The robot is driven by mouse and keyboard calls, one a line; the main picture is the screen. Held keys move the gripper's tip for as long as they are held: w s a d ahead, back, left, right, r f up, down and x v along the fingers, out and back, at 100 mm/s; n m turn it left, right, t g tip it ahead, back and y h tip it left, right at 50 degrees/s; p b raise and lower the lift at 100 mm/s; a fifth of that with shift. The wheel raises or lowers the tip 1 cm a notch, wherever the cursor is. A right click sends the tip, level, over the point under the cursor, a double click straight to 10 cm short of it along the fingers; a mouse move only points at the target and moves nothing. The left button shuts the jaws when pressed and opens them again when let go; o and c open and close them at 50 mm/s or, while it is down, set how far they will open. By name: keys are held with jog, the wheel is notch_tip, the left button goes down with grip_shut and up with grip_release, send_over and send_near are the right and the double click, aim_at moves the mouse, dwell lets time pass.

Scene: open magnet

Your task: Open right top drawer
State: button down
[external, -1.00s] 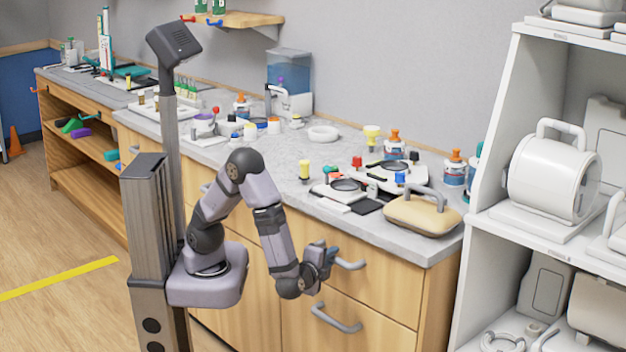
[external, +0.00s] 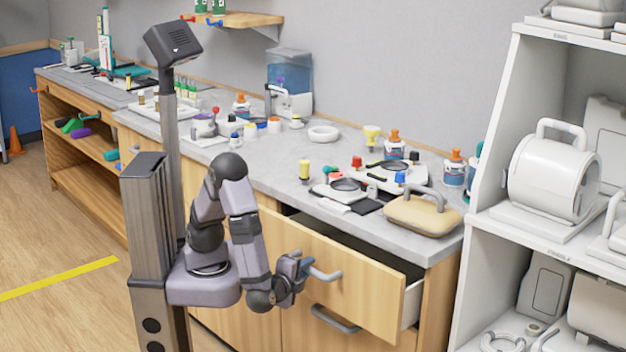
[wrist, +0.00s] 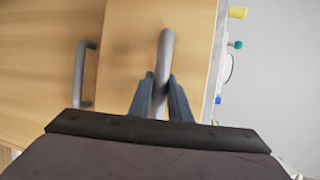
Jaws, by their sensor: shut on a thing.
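The right top drawer (external: 362,292) has a wooden front and is pulled partly out of the cabinet. A dark gap shows behind its front, and its pale side shows at the right. Its grey handle (external: 326,276) sticks out from the front. My gripper (external: 305,268) is at that handle, in front of the drawer. In the wrist view the two fingers of my gripper (wrist: 160,98) are shut around the handle bar (wrist: 165,50), one on each side. What lies inside the drawer is hidden.
A lower drawer handle (external: 334,319) sits below the open drawer; it also shows in the wrist view (wrist: 80,72). The countertop (external: 290,212) above holds several lab items and a tan case (external: 422,217). White shelves (external: 482,235) stand to the right. Wooden floor lies at the left.

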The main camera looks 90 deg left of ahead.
jog(key=c, duration=1.6)
grip_release()
jog(key=shift+c, duration=0.2)
jog(key=shift+d, duration=0.15)
jog(key=v, duration=0.7)
